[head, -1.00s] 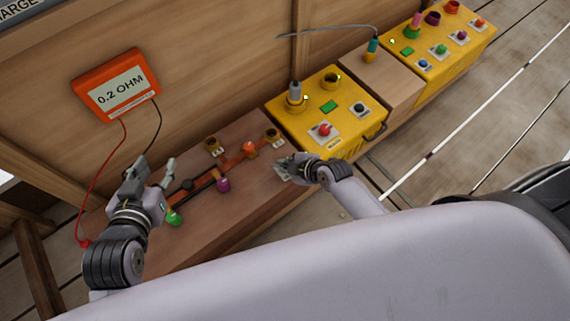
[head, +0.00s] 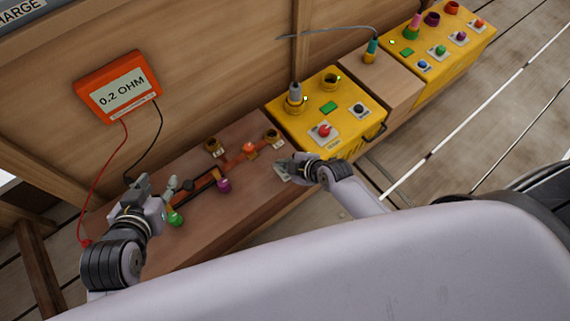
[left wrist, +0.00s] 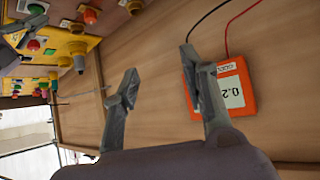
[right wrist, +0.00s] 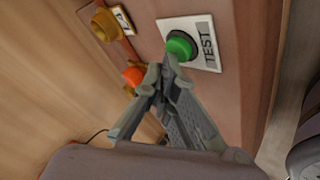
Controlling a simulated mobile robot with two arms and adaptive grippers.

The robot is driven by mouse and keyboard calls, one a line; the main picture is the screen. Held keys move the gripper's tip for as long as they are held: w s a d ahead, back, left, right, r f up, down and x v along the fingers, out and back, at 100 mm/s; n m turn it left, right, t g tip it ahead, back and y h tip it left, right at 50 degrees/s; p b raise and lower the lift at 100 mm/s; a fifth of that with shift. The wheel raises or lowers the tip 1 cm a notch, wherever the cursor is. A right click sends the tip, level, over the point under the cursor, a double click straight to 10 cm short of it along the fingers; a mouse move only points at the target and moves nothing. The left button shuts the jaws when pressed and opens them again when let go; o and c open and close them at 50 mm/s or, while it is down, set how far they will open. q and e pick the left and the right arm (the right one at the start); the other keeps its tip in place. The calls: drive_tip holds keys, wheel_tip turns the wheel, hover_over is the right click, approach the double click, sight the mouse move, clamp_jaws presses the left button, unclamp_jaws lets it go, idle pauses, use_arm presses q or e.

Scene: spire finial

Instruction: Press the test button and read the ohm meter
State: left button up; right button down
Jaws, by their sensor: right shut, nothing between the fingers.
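The orange ohm meter (head: 120,87) hangs on the wooden wall at the left and reads 0.2 OHM. The green test button (right wrist: 180,46) sits on a white plate marked TEST in the right wrist view. In the head view my right gripper hides it. My right gripper (right wrist: 164,72) is shut and empty, its tips at the button's edge; whether they touch I cannot tell. It also shows in the head view (head: 287,168). My left gripper (left wrist: 158,64) is open and empty.
A wooden bench (head: 245,195) carries brown sockets, a copper strip and coloured knobs. A yellow box (head: 345,140) with a red button stands to its right. Another yellow box (head: 445,60) stands further back. Red and black leads run down from the meter.

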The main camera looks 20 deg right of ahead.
drive_tip(key=shift+r, duration=0.3)
use_arm(q)
drive_tip(key=shift+s+a+f+g+y+p, duration=0.15)
drive_tip(key=shift+s+a+f+g, duration=0.1)
drive_tip(key=shift+s+f+g, duration=0.4)
drive_tip(key=shift+s+a+f+g+y+p, duration=0.1)
drive_tip(key=shift+s+a+f+g+p, duration=0.2)
drive_tip(key=shift+s, duration=0.6)
drive_tip(key=shift+s+a+f+g+y+p, duration=0.15)
drive_tip(key=shift+s+a+f+g, duration=0.1)
drive_tip(key=shift+s+f+g, duration=0.4)
use_arm(e)
drive_tip(key=shift+r, duration=0.25)
use_arm(q)
drive_tip(key=shift+s, duration=0.2)
